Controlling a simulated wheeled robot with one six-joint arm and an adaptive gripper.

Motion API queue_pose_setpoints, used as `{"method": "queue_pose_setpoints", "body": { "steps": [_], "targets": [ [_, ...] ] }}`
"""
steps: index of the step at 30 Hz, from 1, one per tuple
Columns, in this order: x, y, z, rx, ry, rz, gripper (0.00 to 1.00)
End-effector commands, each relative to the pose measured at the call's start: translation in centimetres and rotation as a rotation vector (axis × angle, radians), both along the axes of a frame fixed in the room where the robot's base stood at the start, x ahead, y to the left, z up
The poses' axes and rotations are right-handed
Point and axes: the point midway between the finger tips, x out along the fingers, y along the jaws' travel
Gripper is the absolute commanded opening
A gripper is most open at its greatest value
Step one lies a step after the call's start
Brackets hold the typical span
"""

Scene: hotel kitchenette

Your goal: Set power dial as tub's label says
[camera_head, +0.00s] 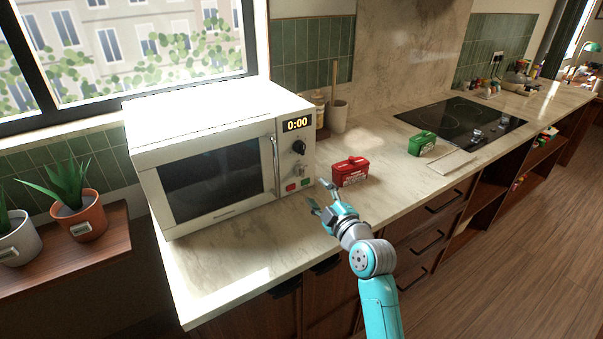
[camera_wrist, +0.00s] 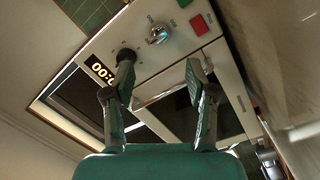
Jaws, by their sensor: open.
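A white microwave (camera_head: 222,150) stands on the counter with its door shut and its display (camera_head: 297,125) reading 0:00. Its panel has a black upper dial (camera_head: 299,147) and a silver lower dial (camera_head: 304,172). In the wrist view the black dial (camera_wrist: 127,54) lies by the left fingertip, and the silver dial (camera_wrist: 157,35) lies beyond the gap. The dial markings are too small to read. A red tub (camera_head: 350,172) and a green tub (camera_head: 422,143) stand to the right; their label text is unreadable. My gripper (camera_head: 318,195) is open and empty, in front of the panel's lower part.
The door handle (camera_head: 275,168) stands out left of the panel. A jar (camera_head: 319,112) and a utensil crock (camera_head: 338,117) stand behind. The front counter (camera_head: 235,255) is clear.

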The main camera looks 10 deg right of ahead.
Motion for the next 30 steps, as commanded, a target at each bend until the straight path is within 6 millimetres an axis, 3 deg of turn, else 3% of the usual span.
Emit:
{"method": "queue_pose_setpoints", "body": {
  "steps": [15,21,30],
  "targets": [
    [8.1,1.7,0.0,0.001,0.000,0.001,0.56],
    [9.3,1.9,0.0,0.001,0.000,0.000,0.56],
    [9.4,1.9,0.0,0.001,0.000,0.000,0.54]
  ]
}}
